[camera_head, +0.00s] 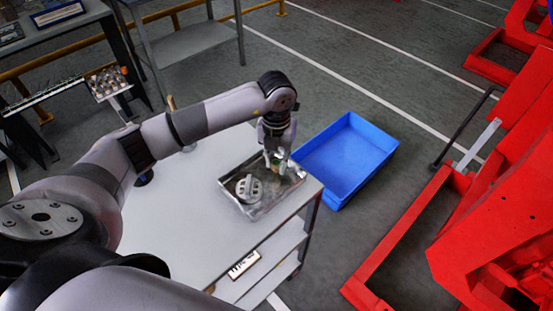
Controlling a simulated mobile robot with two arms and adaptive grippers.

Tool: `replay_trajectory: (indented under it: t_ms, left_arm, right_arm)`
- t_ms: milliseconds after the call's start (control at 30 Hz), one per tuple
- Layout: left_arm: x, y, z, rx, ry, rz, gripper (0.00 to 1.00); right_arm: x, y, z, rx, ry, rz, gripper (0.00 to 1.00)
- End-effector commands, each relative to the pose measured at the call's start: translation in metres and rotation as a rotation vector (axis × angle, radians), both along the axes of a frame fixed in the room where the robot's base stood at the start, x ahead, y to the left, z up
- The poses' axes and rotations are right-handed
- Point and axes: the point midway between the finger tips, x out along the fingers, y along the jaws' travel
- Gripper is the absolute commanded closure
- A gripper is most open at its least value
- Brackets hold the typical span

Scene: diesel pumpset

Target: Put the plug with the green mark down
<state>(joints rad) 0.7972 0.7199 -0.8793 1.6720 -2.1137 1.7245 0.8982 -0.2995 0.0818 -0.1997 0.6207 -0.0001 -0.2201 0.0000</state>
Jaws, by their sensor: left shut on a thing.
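My left gripper (276,150) is above the right part of a shallow metal tray (262,207) on the grey table. It is shut on a small plug (283,163) with a hint of green near the fingertips. The plug is low over the tray or touching it; I cannot tell which. A round light-grey part (249,188) with holes lies in the tray, left of the gripper. My right gripper is not in view.
A blue crate (345,190) stands just right of the table (170,235). Red machinery frames (385,245) stand on the right. A side rack (108,84) holds several small parts at the left. Bare floor shows behind the crate.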

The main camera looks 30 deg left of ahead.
Motion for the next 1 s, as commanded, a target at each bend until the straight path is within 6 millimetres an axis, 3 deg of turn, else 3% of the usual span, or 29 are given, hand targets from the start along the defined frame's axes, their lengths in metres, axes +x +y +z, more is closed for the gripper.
replay_trajectory:
  t_ms: [433, 467, 500, 767, 1000]
  left_arm:
    - [0.0001, -0.0002, -0.0115, 0.000, -0.001, -0.001, 1.00]
    - [0.0001, -0.0001, -0.0115, 0.000, -0.001, -0.001, 0.77]
    - [0.0001, -0.0001, -0.0104, 0.000, -0.001, -0.001, 0.75]
    - [0.0000, 0.0000, -0.0103, 0.000, -0.001, -0.001, 0.58]
    - [0.0000, 0.0000, -0.0101, 0.000, -0.001, -0.001, 0.58]
  right_arm:
    - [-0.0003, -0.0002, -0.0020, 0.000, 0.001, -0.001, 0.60]
    - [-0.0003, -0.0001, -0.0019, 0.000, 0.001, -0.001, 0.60]
    - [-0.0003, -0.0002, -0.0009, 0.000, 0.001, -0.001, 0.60]
    - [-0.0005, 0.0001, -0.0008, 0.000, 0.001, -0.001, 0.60]
    - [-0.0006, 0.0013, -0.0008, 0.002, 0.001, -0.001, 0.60]
